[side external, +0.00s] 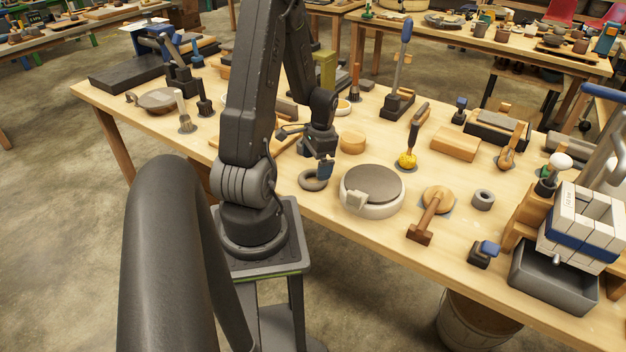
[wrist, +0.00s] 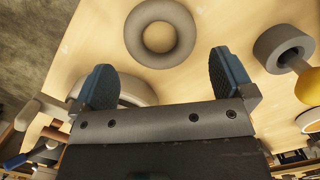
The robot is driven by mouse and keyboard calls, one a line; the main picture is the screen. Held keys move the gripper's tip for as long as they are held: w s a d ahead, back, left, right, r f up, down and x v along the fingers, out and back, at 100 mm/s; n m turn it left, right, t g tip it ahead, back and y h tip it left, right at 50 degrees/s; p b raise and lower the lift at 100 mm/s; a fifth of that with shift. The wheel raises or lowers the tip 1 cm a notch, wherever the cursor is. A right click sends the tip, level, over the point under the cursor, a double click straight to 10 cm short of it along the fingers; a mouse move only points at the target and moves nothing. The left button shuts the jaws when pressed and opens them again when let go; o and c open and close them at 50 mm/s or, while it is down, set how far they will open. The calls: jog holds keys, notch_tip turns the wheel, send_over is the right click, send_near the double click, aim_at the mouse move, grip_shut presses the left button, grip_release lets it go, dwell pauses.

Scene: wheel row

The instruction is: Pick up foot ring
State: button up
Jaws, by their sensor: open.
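A thick grey ring, the foot ring (side external: 304,181), lies flat on the table by its near edge, just below my gripper (side external: 324,172) in the side view. In the wrist view the ring (wrist: 160,60) is whole at the top centre, with bare wood through its hole. My gripper (wrist: 161,64) is open and empty. Its two blue fingers stand apart on either side of the ring's lower part in the picture. The ring is not between the pads and no contact shows; the exact height gap is hard to tell.
A round white-rimmed wheel (side external: 372,209) stands right of the ring. A smaller grey ring (side external: 483,203), a mallet (side external: 429,217) and a brick-loaded grey bin (side external: 550,280) are further right.

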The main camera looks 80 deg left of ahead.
aim_at(313, 182)
jog(key=shift+s+f, duration=0.2)
jog(key=shift+f, duration=1)
jog(key=shift+s+f, duration=0.2)
jog(key=shift+f, duration=0.95)
jog(key=shift+c, duration=0.5)
jog(key=c, duration=0.6)
